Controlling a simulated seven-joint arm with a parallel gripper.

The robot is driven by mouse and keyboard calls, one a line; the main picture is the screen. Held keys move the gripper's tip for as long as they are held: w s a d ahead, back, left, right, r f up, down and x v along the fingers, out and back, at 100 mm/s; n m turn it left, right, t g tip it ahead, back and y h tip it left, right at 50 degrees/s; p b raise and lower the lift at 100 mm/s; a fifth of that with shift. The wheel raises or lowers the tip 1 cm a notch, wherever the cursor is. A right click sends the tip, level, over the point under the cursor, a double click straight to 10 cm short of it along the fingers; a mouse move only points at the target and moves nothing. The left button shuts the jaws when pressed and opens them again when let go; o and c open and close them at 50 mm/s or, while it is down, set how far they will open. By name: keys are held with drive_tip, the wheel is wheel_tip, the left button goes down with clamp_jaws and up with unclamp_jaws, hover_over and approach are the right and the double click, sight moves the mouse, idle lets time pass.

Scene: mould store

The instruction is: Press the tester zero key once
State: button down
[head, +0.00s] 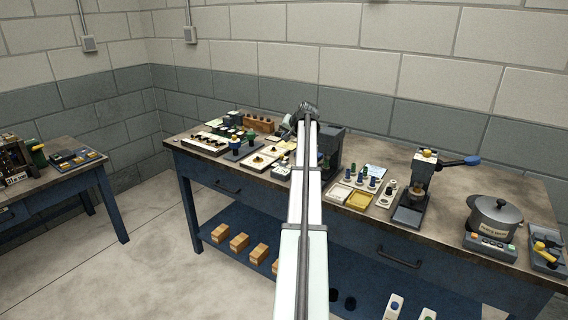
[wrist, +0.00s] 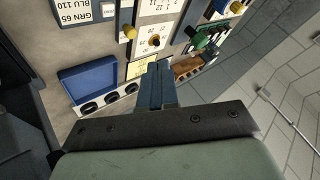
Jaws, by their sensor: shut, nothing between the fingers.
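My gripper (wrist: 159,72) shows in the wrist view with its two blue-grey fingers shut together and empty. A yellow knob (wrist: 130,32) is beside the dial. In the head view my arm reaches over the bench and hides its middle; the fingers are not clearly visible there.
In the wrist view a blue box (wrist: 88,80) and a white strip with black round parts lie left of the fingers; a green part (wrist: 203,38) is right. The crowded bench (head: 405,246) also holds a press (head: 418,185) and a pot (head: 494,216) at right.

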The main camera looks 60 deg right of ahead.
hover_over(286, 165)
drive_tip(key=shift+w+d+f, duration=0.1)
drive_tip(key=shift+f, duration=2.1)
drive_tip(key=shift+w+f, duration=0.1)
drive_tip(key=shift+f, duration=2.05)
drive_tip(key=shift+f, duration=0.25)
drive_tip(key=shift+f, duration=0.2)
drive_tip(key=shift+f, duration=0.45)
drive_tip(key=shift+r, duration=0.9)
drive_tip(key=shift+r, duration=0.1)
drive_tip(key=shift+r, duration=2.4)
